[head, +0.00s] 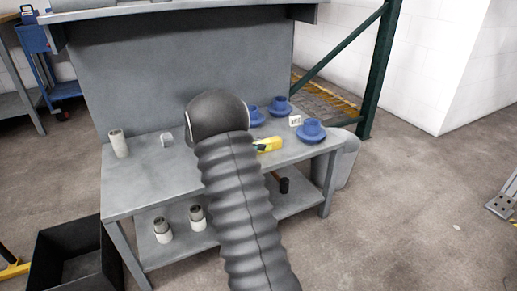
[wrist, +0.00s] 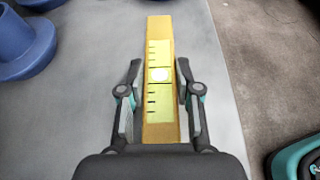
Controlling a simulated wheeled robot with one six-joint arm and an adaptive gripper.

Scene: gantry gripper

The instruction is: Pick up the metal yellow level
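The yellow level (wrist: 159,97) lies lengthwise under my gripper in the wrist view, on the grey workbench top. It has a pale greenish face with dark marks and a bright round spot. My gripper (wrist: 159,72) is open, with one dark finger on each side of the level. A small gap shows between each finger and the level's sides. The near end of the level is hidden by my gripper's body. In the head view, the level (head: 268,144) shows partly beside my arm, which hides the rest of it and my gripper.
Blue flanged parts (head: 311,131) stand on the right of the workbench (head: 135,190); some show in the wrist view (wrist: 22,45). A pale cylinder (head: 118,143) stands at the left. Two more cylinders (head: 162,230) stand on the lower shelf. A dark bin (head: 75,258) sits at lower left.

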